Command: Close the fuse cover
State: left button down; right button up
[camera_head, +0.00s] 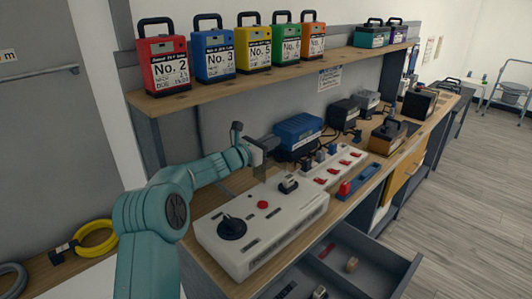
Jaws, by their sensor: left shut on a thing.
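A white control box (235,262) stands on the wooden bench, with a black round knob (232,228) and a red button (262,204) on top. A small dark-and-light fuse part (288,185) sits near its back right end. My left gripper (264,158) is above the back edge of the box. It is shut on what looks like the fuse cover, a thin, pale, see-through piece that stands up there. The cover's edges are hard to make out, and its hinge is not clear. My right gripper is not in view.
A white strip with red switches (332,167), a blue tray (359,182) and a blue case (297,131) stand behind the box. An open grey drawer (385,265) juts out at the front right. Colored battery packs (213,52) line the shelf above.

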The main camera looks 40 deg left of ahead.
aim_at(282, 149)
pick_arm(q)
jog(key=d+m+b, duration=0.2)
jog(key=b, duration=0.2)
jog(key=d+m+b, duration=0.1)
jog(key=d+b, duration=0.1)
jog(key=b, duration=0.1)
jog(key=shift+s+d+f+m+b, duration=0.2)
jog(key=shift+d+m+b, duration=0.05)
jog(key=shift+m+b, duration=0.15)
jog(key=shift+d+r+m+b, duration=0.15)
jog(key=shift+d+m+b, duration=0.3)
jog(key=shift+b, duration=0.2)
jog(key=c, duration=1.2)
grip_release()
jog(key=shift+c, duration=0.2)
jog(key=shift+s, duration=0.1)
jog(key=shift+s, duration=0.3)
jog(key=s+a+b, duration=0.1)
jog(key=s+b, duration=0.1)
jog(key=s, duration=1.3)
jog(key=shift+s+a, duration=0.2)
jog(key=shift+s, duration=0.1)
